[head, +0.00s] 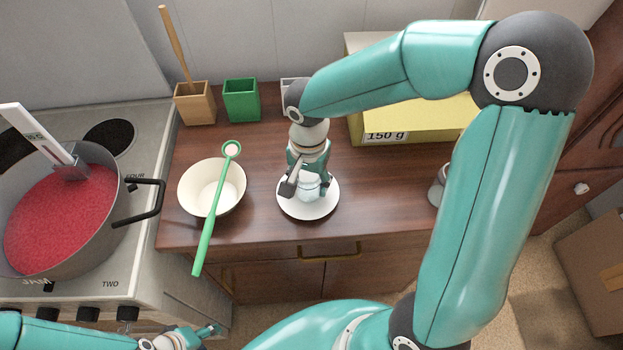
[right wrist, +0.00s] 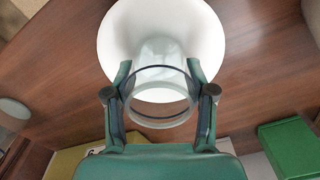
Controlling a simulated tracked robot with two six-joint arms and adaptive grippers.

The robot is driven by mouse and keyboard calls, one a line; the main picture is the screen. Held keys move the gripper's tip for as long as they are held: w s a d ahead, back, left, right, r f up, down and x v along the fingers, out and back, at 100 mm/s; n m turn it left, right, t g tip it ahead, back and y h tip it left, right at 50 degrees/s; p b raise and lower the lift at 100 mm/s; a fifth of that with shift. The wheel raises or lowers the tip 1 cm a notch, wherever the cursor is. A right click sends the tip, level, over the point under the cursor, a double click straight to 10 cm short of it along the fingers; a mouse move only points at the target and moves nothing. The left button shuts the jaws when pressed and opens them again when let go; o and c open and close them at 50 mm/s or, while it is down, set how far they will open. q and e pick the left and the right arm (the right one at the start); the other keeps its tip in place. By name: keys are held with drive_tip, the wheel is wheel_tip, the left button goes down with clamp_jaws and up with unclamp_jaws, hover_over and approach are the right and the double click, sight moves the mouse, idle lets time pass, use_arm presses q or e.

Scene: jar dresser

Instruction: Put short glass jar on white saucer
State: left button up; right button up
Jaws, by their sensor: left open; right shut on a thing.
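The short glass jar (head: 309,187) is clear and stands roughly upright over the white saucer (head: 318,213) on the dresser top. My right gripper (head: 306,181) is shut on the jar from above. In the right wrist view the two fingers (right wrist: 160,85) clasp the jar (right wrist: 160,112) near its round open rim, and its lower end lies over the saucer (right wrist: 207,38). I cannot tell whether the jar's base touches the saucer. My left gripper (head: 207,333) is open and empty at the bottom of the head view, away from the jar.
A cream bowl (head: 190,190) with a green spoon (head: 207,232) across it stands left of the saucer. A wooden pot (head: 195,104), a green pot (head: 242,101) and a yellow box (head: 400,128) stand behind. A pot of red food (head: 140,208) sits on the stove. A grey cup (head: 436,190) stands right.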

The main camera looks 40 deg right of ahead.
drive_tip(key=shift+f, duration=0.2)
drive_tip(key=o, duration=1.2)
drive_tip(key=shift+f, duration=0.1)
drive_tip(key=shift+o, duration=0.2)
wheel_tip(320, 180, up, 12)
